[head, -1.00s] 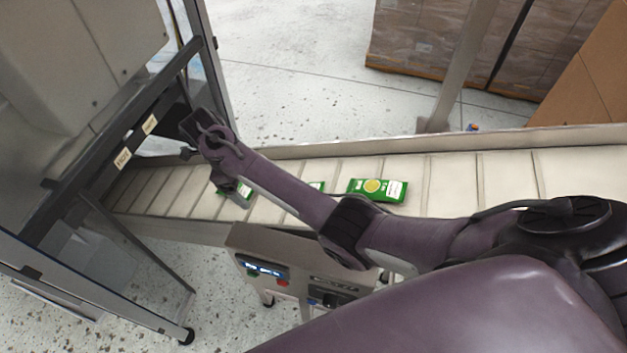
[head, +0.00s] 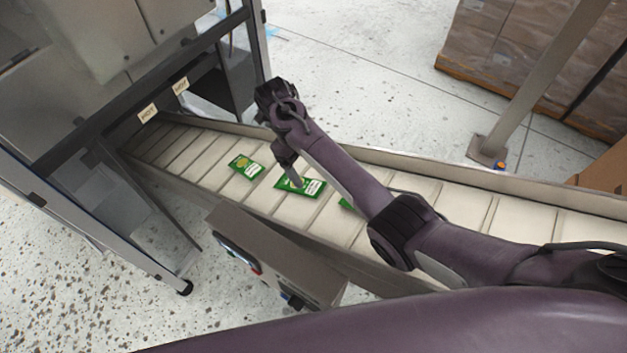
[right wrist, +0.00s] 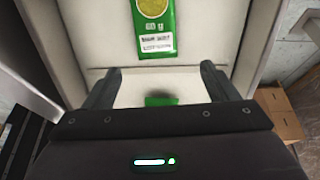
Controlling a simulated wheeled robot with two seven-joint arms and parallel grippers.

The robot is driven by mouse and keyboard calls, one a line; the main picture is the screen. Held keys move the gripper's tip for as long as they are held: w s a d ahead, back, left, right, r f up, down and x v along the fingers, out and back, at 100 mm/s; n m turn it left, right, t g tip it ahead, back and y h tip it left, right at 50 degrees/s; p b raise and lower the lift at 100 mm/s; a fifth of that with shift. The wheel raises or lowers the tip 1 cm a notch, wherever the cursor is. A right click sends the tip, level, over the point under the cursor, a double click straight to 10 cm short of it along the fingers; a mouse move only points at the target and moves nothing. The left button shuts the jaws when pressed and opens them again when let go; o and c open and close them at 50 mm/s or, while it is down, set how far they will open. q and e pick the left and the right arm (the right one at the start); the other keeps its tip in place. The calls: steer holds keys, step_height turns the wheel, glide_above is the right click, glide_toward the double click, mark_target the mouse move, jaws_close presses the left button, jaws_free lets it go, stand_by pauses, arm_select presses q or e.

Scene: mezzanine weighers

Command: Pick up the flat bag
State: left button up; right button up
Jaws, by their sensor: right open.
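Several green printed bags lie flat on the cream cleated conveyor (head: 450,205). One bag (head: 245,165) is farthest up the belt, a second bag (head: 312,187) is in the middle, and a third bag (head: 347,204) is mostly hidden behind my right arm. My right gripper (head: 298,180) points down over the middle bag, open and empty. In the right wrist view, its fingers (right wrist: 159,85) stand apart, with a strip of green (right wrist: 160,100) between them, mostly hidden by the gripper body. Another bag (right wrist: 153,28) lies ahead of the fingertips. My left gripper is out of view.
A grey machine frame (head: 100,130) stands over the belt's left end. A control box (head: 270,255) is fixed at the belt's near side. A post (head: 540,85) and wrapped pallet boxes (head: 540,60) stand beyond the far rail.

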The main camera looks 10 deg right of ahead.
mark_target(314, 187)
steer(key=shift+s+a+f, duration=0.1)
steer(key=shift+s+f, duration=0.05)
steer(key=shift+f, duration=0.3)
steer(key=shift+s+a+f, duration=0.1)
steer(key=shift+s+f, duration=0.05)
steer(key=shift+f, duration=0.25)
steer(key=shift+p+x, duration=1.05)
steer(key=shift+x, duration=1.25)
steer(key=shift+w+d+f, duration=0.15)
steer(key=shift+f, duration=0.05)
steer(key=c, duration=0.6)
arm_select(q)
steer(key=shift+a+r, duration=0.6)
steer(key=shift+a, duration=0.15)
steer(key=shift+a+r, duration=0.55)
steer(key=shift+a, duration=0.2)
arm_select(e)
steer(key=c, duration=0.5)
